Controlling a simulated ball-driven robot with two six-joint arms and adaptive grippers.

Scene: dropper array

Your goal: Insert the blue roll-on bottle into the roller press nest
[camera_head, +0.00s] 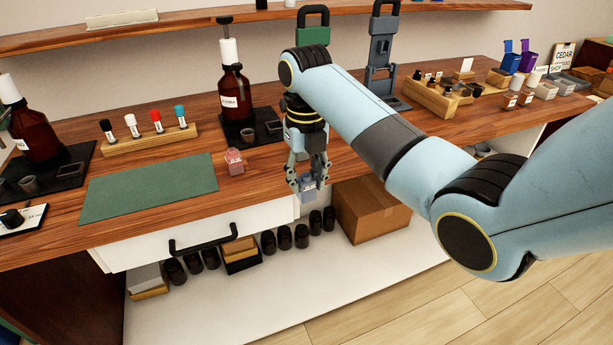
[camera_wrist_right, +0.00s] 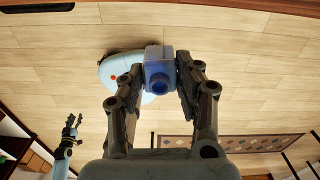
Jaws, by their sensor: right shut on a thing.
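My right gripper (camera_head: 307,178) is shut on the blue roll-on bottle (camera_head: 308,188) and holds it in the air in front of the counter's front edge. In the right wrist view the blue bottle (camera_wrist_right: 157,70) sits between the two fingers, its round blue end toward the camera. Two presses stand at the back of the counter: a grey one (camera_head: 383,58) and a green one (camera_head: 313,35), partly hidden by my right arm. I cannot tell which is the roller press, and no nest shows clearly. My left gripper (camera_wrist_right: 72,122) shows small in the right wrist view, fingers apart and empty.
A pink bottle (camera_head: 235,161) stands on the counter beside a green mat (camera_head: 150,187). A brown pump bottle (camera_head: 234,92) stands on a black tray behind it. A wooden rack (camera_head: 150,140) holds several small vials. A wooden organiser (camera_head: 440,98) is at right. A drawer (camera_head: 195,240) lies below the counter.

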